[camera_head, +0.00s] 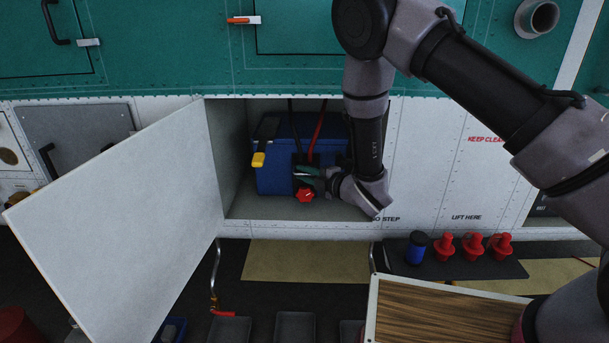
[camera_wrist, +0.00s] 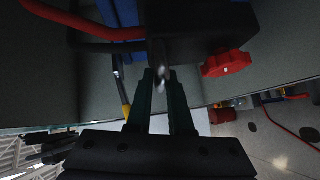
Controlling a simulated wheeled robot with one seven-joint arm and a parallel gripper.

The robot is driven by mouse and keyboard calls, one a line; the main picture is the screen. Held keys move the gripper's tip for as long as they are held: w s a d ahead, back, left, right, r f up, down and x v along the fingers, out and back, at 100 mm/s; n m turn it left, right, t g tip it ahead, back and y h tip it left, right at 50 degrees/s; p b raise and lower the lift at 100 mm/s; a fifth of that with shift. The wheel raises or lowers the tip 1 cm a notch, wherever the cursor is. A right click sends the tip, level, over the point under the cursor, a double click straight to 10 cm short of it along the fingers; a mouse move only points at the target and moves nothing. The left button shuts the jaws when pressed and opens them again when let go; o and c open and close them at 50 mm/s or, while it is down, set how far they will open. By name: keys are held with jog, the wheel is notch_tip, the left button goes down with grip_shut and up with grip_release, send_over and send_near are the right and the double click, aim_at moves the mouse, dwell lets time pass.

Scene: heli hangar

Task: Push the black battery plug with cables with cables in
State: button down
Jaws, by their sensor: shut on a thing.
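The black battery plug (camera_head: 301,160) is at the front of the blue battery (camera_head: 276,180) inside the open bay. A black cable (camera_head: 292,120) and a red cable (camera_head: 316,130) run up from it. A red knob (camera_head: 305,194) is at its lower front. My gripper (camera_head: 312,174) comes from the right and is shut at the plug. In the wrist view my gripper (camera_wrist: 163,78) meets the edge of the black plug (camera_wrist: 200,30), with the red knob (camera_wrist: 227,63) to the right. The fingers partly hide the contact, and I cannot tell how deep the plug sits.
The bay door (camera_head: 125,220) stands open at the left. A yellow-ended black handle (camera_head: 258,159) is left of the plug. A black shelf (camera_head: 440,262) holds a blue can and red plugs at the lower right. A wood-topped surface (camera_head: 440,315) is in front.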

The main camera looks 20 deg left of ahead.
aim_at(306, 165)
jog(key=shift+s+d+f, duration=0.15)
jog(key=shift+f, duration=0.15)
dwell(0.5)
jog(key=w, duration=0.3)
jog(key=shift+w+a, duration=0.15)
jog(key=shift+a, duration=0.2)
jog(key=c, duration=0.9)
grip_release()
jog(key=shift+w, duration=0.15)
jog(key=shift+a+r, duration=0.1)
jog(key=shift+r, duration=0.1)
jog(key=v, duration=1)
jog(key=shift+s+d, duration=0.25)
jog(key=shift+d, duration=0.1)
